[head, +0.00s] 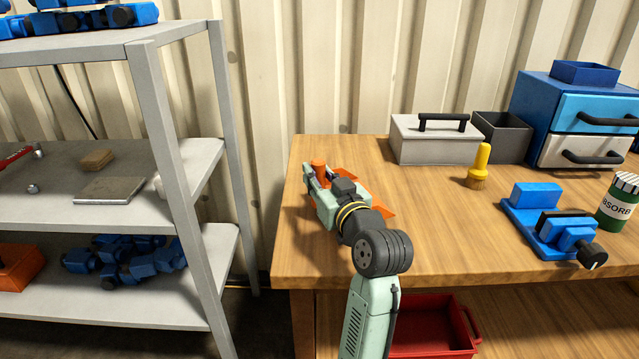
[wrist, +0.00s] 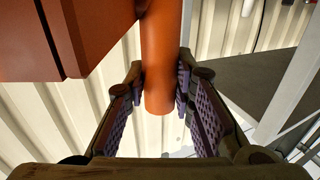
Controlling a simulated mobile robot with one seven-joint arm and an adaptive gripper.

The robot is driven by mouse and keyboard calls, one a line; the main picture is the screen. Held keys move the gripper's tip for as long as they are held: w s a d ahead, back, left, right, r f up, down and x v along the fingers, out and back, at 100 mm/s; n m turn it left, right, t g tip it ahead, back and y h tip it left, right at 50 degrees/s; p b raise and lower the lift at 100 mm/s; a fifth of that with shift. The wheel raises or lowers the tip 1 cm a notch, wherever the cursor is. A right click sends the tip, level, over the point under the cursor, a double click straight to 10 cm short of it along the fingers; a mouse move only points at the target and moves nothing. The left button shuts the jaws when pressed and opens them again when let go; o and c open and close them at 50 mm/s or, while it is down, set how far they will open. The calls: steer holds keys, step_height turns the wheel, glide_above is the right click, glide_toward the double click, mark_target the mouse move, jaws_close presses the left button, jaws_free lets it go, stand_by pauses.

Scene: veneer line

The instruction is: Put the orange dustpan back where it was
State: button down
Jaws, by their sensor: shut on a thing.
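The orange dustpan (head: 384,210) is at the left end of the wooden workbench in the head view, partly hidden behind my arm. In the wrist view its round orange handle (wrist: 162,60) stands between the two finger pads, and part of its pan (wrist: 75,35) shows at the upper left. My gripper (head: 318,180) is shut on the handle; it also shows in the wrist view (wrist: 160,95). I cannot tell whether the dustpan touches the bench top.
The workbench (head: 420,240) holds a grey toolbox (head: 425,148), a yellow brush (head: 478,168), a blue vise (head: 560,235), an absorbent can (head: 618,203) and a blue drawer unit (head: 585,115). A grey shelf rack (head: 180,150) stands left. A red bin (head: 430,325) sits below the bench.

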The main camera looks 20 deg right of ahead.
steer(key=shift+f, duration=1.3)
steer(key=shift+f, duration=0.25)
steer(key=c, duration=1.4)
jaws_free()
steer(key=shift+o, duration=0.2)
steer(key=shift+r, duration=0.1)
steer(key=shift+r+p, duration=0.3)
steer(key=shift+p, duration=0.1)
steer(key=s+b, duration=0.1)
steer(key=s, duration=0.2)
steer(key=s+d+b, duration=0.1)
steer(key=s, duration=0.3)
steer(key=s+b, duration=0.2)
steer(key=s, duration=0.2)
steer(key=shift+d+f, duration=0.2)
steer(key=shift+f, duration=0.05)
steer(key=shift+s+r, duration=0.1)
steer(key=shift+s, duration=0.4)
